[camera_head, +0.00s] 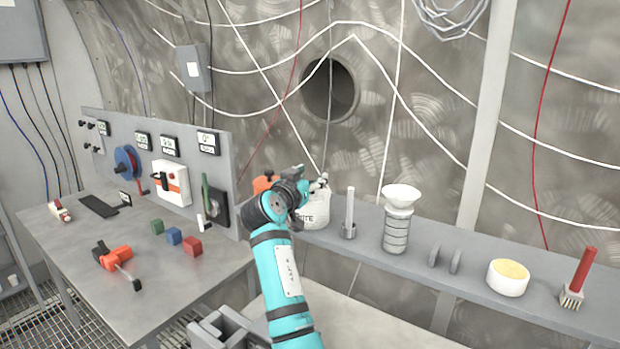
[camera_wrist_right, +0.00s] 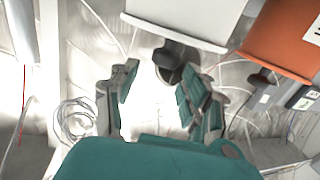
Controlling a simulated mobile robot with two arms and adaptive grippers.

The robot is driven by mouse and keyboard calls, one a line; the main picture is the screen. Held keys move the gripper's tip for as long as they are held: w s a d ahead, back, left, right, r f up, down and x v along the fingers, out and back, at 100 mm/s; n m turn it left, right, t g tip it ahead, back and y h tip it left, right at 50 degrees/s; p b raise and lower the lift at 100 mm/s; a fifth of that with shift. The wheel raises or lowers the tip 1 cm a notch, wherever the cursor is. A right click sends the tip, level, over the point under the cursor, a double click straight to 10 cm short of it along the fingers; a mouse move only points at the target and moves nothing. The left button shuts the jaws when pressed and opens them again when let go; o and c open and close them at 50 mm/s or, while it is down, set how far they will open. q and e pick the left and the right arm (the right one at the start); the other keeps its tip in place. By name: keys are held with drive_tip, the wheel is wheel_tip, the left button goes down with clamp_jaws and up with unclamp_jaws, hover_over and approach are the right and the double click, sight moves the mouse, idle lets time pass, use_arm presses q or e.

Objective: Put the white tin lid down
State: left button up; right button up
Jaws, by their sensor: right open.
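The white tin (camera_head: 316,210), with dark lettering, stands on the grey shelf behind my right gripper (camera_head: 307,188). In the wrist view the white tin (camera_wrist_right: 195,18) appears upside down at the top. A dark knob (camera_wrist_right: 177,62) projects from its lid end, near the tips of my right gripper (camera_wrist_right: 160,88). The fingers are apart, with the knob at or between their tips; contact cannot be made out. The lid appears to sit on the tin, though its rim is hard to tell apart. My left gripper is not in view.
An orange tin (camera_wrist_right: 285,45) with a dark knob stands beside the white tin. The shelf (camera_head: 465,285) also bears a ribbed column with a funnel (camera_head: 398,215), a yellow-topped white tub (camera_head: 508,278) and a red-handled brush (camera_head: 580,278). Coloured blocks (camera_head: 173,236) lie on the left bench.

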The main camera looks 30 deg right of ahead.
drive_tip(key=b+v, duration=0.4)
drive_tip(key=v, duration=0.8)
